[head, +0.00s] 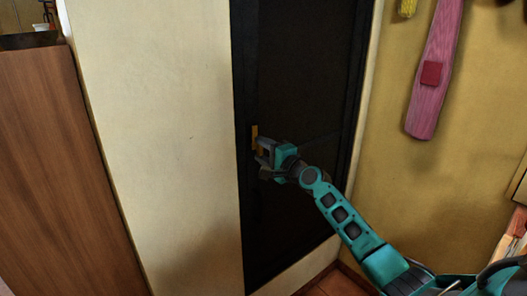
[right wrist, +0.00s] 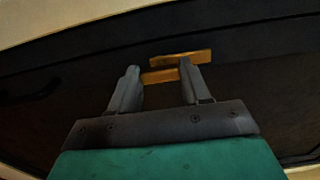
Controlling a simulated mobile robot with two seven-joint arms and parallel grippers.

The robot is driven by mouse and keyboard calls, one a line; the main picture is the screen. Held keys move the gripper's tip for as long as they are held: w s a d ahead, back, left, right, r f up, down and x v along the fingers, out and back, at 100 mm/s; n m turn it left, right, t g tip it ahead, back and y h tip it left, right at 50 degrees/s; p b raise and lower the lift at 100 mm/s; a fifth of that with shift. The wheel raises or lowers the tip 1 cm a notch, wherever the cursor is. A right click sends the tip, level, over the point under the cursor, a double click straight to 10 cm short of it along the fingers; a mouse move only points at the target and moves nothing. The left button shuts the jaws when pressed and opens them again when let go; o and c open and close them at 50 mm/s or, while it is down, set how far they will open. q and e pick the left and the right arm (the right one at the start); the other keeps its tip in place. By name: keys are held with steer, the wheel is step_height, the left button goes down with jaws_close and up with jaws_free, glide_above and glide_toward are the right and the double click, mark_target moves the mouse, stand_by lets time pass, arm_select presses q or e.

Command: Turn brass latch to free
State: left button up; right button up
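The brass latch (head: 255,131) is on the left edge of a dark door (head: 300,75). In the right wrist view the latch (right wrist: 181,57) shows as an upper bar and a lower piece. My right gripper (head: 262,152) is at the latch's lower end in the head view. In the right wrist view my right gripper (right wrist: 160,74) has its two fingers well apart, with the lower brass piece showing across the gap. Whether the fingers touch the brass is hard to tell. My left gripper is not in view.
A cream wall panel (head: 155,130) stands left of the door, with a brown wooden surface (head: 60,180) further left. A yellow wall (head: 400,190) is on the right, with a pink wooden piece (head: 435,75) hanging on it. Tiled floor (head: 338,285) shows below.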

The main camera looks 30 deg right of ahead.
steer(key=o, duration=0.4)
steer(key=shift+o, duration=0.2)
steer(key=s+d+p, duration=0.1)
steer(key=s, duration=1.2)
